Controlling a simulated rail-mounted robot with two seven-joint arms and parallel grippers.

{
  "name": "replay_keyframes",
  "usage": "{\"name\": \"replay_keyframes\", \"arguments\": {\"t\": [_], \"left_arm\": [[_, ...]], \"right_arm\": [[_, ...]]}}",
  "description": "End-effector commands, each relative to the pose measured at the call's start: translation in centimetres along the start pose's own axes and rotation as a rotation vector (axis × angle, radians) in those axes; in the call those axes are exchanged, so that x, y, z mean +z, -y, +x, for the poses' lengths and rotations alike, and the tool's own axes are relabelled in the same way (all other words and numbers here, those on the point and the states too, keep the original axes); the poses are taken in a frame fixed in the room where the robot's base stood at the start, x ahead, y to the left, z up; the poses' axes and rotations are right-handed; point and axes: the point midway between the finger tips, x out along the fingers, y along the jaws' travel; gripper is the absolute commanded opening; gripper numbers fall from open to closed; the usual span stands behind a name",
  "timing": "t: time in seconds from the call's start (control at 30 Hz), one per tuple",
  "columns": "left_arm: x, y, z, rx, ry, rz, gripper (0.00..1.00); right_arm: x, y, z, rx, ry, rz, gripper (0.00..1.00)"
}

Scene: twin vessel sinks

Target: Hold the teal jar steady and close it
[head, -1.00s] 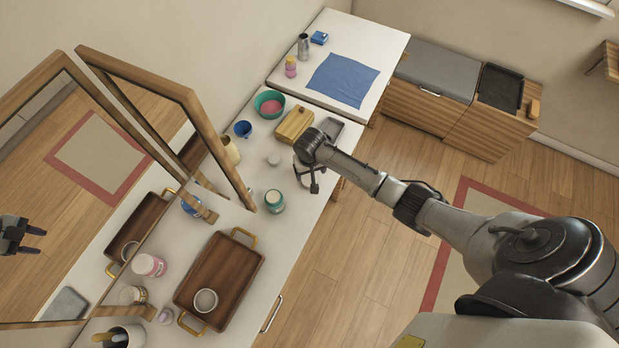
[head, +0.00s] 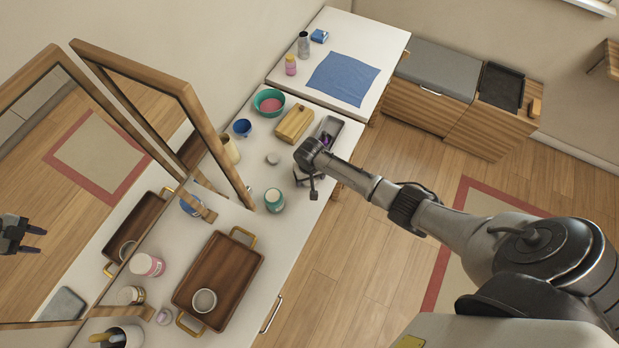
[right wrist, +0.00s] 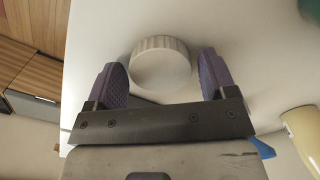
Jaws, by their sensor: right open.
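The teal jar (head: 274,201) stands upright on the white counter, with a pale top. A small round white lid (head: 273,158) lies apart from it, farther up the counter. My right gripper (head: 309,182) is over the counter to the right of the jar. In the right wrist view a white ribbed round lid (right wrist: 161,63) lies between the two purple-padded fingers of the right gripper (right wrist: 162,82), with gaps on both sides. My left gripper is not directly in view. A dark gripper shows in the mirror at the left edge; I cannot tell which one.
A brown tray (head: 217,282) with yellow handles holds a small bowl (head: 204,300). A wood-framed mirror (head: 190,100) rises at the counter's left.

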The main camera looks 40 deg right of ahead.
Motion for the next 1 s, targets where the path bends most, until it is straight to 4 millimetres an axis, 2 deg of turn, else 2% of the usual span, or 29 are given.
{"name": "replay_keyframes", "arguments": {"t": [0.27,0.67,1.0], "left_arm": [[0.01,0.11,-0.02,-0.003,0.0,0.003,0.43],[0.07,0.41,-0.02,-0.011,0.001,0.013,0.43],[0.0,0.3,-0.17,-0.008,0.001,0.01,0.43]], "right_arm": [[0.0,0.03,-0.04,-0.001,0.0,0.0,0.78],[0.01,0.01,-0.04,0.0,0.0,0.0,0.39],[-0.03,0.03,-0.52,-0.001,-0.002,0.0,0.39]]}}
